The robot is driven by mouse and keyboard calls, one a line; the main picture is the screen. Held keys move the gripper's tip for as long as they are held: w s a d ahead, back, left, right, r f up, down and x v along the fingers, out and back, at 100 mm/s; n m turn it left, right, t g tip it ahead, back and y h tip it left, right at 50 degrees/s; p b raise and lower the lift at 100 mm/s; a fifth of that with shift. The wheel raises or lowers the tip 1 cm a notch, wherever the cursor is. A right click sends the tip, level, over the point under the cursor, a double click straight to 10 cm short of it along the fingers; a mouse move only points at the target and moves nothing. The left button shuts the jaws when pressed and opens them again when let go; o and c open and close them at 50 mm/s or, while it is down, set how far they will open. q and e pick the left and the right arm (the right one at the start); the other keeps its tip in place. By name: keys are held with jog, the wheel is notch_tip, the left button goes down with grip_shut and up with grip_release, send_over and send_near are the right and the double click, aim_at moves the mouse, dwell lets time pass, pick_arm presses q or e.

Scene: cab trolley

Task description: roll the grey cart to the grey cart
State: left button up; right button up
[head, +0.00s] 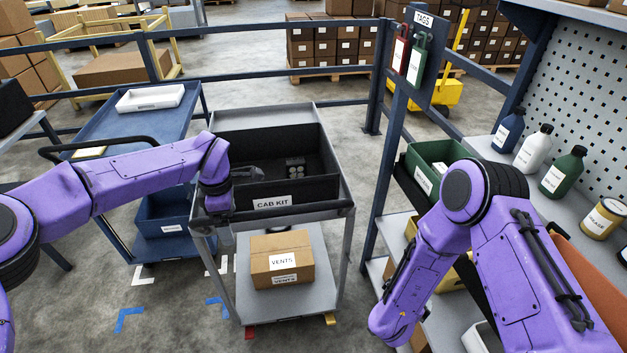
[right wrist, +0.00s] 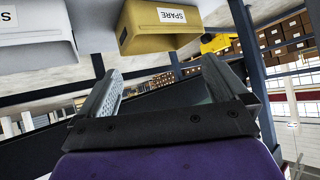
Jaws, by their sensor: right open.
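The grey cart (head: 328,262) stands in the middle of the head view. Its upper tray holds a black bin marked CAB KIT (head: 315,192), and its lower shelf holds a cardboard box marked VENTS (head: 282,258). A dark handle bar runs along its near edge. My left gripper (head: 224,236) points down at the left end of that bar; its fingers are too dark and small to read, and contact is unclear. My right gripper (right wrist: 162,68) is open and empty in the right wrist view, near shelf bins; in the head view it is hidden. I see no second grey cart.
A blue cart (head: 112,128) with a white tray (head: 150,98) stands left of the grey cart. A blue post and shelving with bottles (head: 563,171) stand close on the right. White and blue corner marks (head: 130,318) lie on the floor at the near left. A yellow SPARE bin (right wrist: 150,38) is near my right gripper.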

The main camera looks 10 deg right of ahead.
jog(key=w+d+r+m+g+h, duration=0.2)
jog(key=w+d+r+m+h, duration=0.15)
jog(key=w+r+m, duration=0.4)
pick_arm(q)
jog(key=shift+w, duration=0.1)
jog(key=shift+d, duration=0.15)
jog(key=shift+a, duration=0.25)
pick_arm(e)
notch_tip(320, 180, up, 20)
jog(key=g+y, duration=0.5)
jog(key=y, duration=0.6)
send_over(317, 203)
jog(key=shift+d+r+n, duration=0.2)
jog(key=shift+d+n, duration=0.2)
jog(key=shift+n, duration=0.05)
pick_arm(q)
jog(key=shift+d, duration=0.1)
pick_arm(e)
jog(key=shift+a+r+y, duration=0.1)
jog(key=shift+a+y, duration=0.15)
jog(key=shift+a, duration=0.05)
notch_tip(317, 203, down, 8)
jog(key=shift+a+r, duration=0.1)
jog(key=shift+a, duration=0.05)
jog(key=shift+f, duration=0.55)
pick_arm(q)
grip_shut()
pick_arm(e)
grip_shut()
